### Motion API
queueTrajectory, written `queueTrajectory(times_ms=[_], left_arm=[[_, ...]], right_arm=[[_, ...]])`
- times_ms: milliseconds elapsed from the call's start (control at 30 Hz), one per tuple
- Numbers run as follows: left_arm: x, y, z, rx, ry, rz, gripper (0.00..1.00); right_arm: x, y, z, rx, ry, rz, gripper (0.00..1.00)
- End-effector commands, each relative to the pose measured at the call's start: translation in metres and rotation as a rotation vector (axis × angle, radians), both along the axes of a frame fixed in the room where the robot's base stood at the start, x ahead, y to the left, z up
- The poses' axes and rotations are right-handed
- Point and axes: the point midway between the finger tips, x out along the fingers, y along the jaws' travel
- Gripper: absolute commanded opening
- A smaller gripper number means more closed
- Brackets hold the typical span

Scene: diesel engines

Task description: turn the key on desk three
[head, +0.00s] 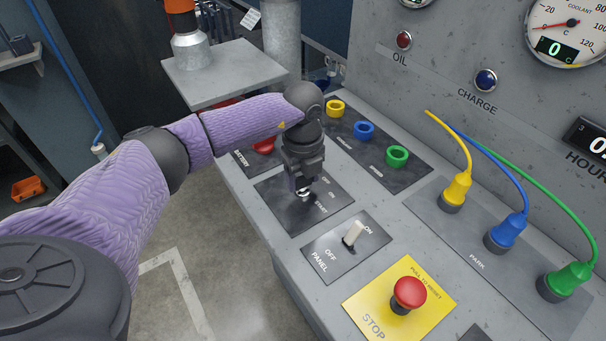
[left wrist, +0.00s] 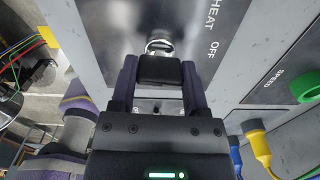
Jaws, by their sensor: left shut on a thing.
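The key switch is on a dark plate (head: 325,208) on the sloped desk, lettered OFF and with other small words. Its silver lock ring (left wrist: 160,45) shows in the left wrist view, beside the words HEAT and OFF. My left gripper (head: 303,186) reaches down over this plate. Its fingers are shut on the key's black head (left wrist: 160,69), right in front of the lock ring. The gripper hides most of the key in the head view, and the key's exact angle is hard to tell. My right gripper is not in view.
A PANEL toggle (head: 352,233) and a red STOP button (head: 409,292) on a yellow plate are nearby. Yellow, blue and green sockets (head: 397,156) lie behind; plugged cables (head: 507,231) stand at right. A red knob (head: 263,146) sits by the BATTERY label.

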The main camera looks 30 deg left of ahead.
Motion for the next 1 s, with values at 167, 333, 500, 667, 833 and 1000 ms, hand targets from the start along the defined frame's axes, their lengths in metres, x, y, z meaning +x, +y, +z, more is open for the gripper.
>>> queueTrajectory(times_ms=[167, 333, 500, 667, 833, 1000], left_arm=[[0.0004, -0.0002, 0.0016, -0.002, -0.001, -0.119, 0.00], [0.0002, 0.0000, 0.0015, -0.001, -0.001, -0.257, 0.00], [0.0005, 0.0000, 0.0014, 0.000, -0.002, -0.386, 0.00], [0.0005, 0.0000, 0.0012, 0.000, -0.002, -0.487, 0.00], [0.0005, 0.0000, 0.0011, 0.000, -0.002, -0.562, 0.00], [0.0005, 0.0000, 0.0011, 0.000, -0.002, -0.605, 0.00]], right_arm=[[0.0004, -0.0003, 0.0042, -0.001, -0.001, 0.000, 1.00], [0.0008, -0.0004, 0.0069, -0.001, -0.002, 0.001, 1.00], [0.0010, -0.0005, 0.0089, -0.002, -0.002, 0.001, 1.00], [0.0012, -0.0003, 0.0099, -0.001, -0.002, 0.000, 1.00], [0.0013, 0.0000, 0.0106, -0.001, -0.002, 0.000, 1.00], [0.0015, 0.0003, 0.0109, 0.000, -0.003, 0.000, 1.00]])
